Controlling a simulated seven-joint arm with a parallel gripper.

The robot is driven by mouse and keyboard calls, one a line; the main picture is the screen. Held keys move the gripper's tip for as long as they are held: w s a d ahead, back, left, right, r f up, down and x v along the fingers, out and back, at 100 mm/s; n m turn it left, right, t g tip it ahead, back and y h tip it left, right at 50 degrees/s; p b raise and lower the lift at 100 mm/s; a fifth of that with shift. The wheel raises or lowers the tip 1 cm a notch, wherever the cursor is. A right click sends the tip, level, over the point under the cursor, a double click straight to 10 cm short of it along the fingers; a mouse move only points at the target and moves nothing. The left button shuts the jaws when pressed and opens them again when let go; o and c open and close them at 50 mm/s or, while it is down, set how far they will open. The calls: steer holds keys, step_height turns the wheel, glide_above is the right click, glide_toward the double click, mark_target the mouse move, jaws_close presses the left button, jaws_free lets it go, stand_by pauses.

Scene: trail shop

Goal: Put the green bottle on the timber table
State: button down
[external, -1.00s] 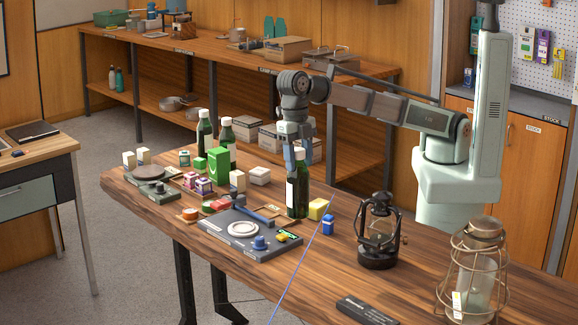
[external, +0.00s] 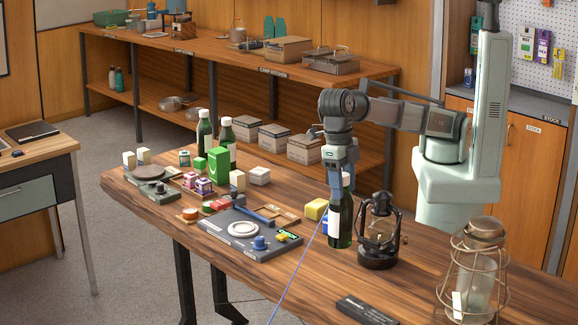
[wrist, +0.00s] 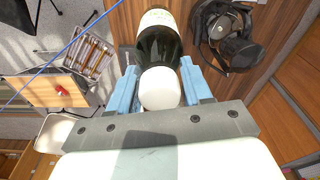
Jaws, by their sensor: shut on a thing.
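A green bottle (external: 346,225) with a white label and white cap is upright in my gripper (external: 340,178), just left of the black lantern. In the wrist view the bottle (wrist: 158,45) sits between the two blue fingers of my gripper (wrist: 160,85), which are shut on its neck. I cannot tell for sure whether its base touches the timber table (external: 290,285).
A black lantern (external: 378,235) stands close to the held bottle's right, and a caged lantern (external: 474,275) is farther right. A yellow block (external: 315,209) and a grey device with a dial (external: 247,235) lie to the left. The front middle of the table is mostly clear.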

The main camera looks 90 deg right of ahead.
mark_target(341, 219)
step_height(341, 219, down, 10)
steer(key=shift+r, duration=0.15)
stand_by(0.4)
steer(key=shift+c, duration=2.4)
jaws_free()
steer(key=r, duration=0.4)
steer(key=w+r, duration=0.1)
steer(key=r, duration=0.7)
steer(key=shift+w+d, duration=0.15)
steer(key=shift+d, duration=0.25)
